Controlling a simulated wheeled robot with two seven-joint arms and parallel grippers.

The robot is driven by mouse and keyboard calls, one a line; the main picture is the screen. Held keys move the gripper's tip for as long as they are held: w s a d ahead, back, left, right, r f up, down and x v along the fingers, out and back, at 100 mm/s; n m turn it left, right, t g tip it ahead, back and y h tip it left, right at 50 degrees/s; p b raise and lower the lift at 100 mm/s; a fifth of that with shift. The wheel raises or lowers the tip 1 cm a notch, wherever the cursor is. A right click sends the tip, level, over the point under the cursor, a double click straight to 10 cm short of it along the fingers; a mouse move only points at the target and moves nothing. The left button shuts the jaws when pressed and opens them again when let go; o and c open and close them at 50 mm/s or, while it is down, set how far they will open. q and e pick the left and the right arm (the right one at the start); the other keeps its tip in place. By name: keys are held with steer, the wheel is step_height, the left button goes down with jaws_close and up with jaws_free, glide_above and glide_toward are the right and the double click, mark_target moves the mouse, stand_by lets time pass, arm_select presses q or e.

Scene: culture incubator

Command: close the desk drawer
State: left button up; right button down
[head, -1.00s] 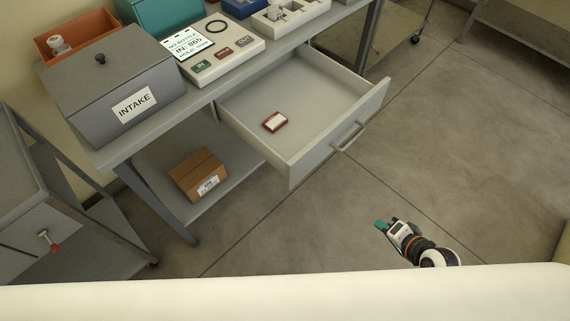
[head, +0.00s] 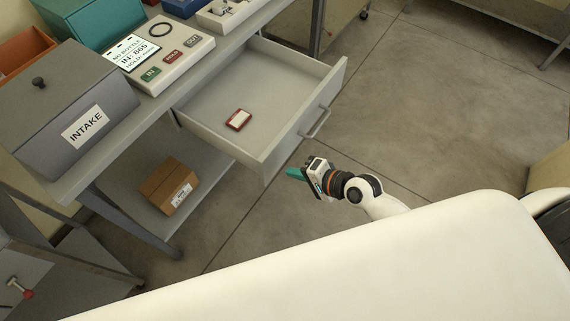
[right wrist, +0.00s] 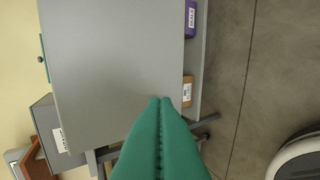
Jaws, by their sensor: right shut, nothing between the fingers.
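The desk drawer (head: 214,131) is pulled well out of the grey desk. Its front panel (head: 300,120) carries a bar handle (head: 317,123) and faces the open floor. A small red and white item (head: 238,120) lies inside it. My right gripper (head: 291,173), with teal fingers, is shut and empty. In the head view it shows just beyond the near corner of the drawer front, apparently not touching it. In the right wrist view the shut fingers (right wrist: 160,103) point at a large plain grey surface (right wrist: 115,70); I cannot tell which drawer part it is. My left gripper is out of view.
The desk top holds a grey INTAKE box (head: 82,125) and a white panel with colored labels (head: 172,65). A cardboard box (head: 168,186) sits on the lower shelf. A purple box (right wrist: 190,18) shows in the right wrist view. The floor right of the drawer is clear.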

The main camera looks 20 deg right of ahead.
mark_target(275, 164)
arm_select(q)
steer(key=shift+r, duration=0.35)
arm_select(e)
steer(key=shift+w+a+r, duration=0.1)
steer(key=shift+w+a, duration=0.95)
steer(key=shift+w, duration=0.3)
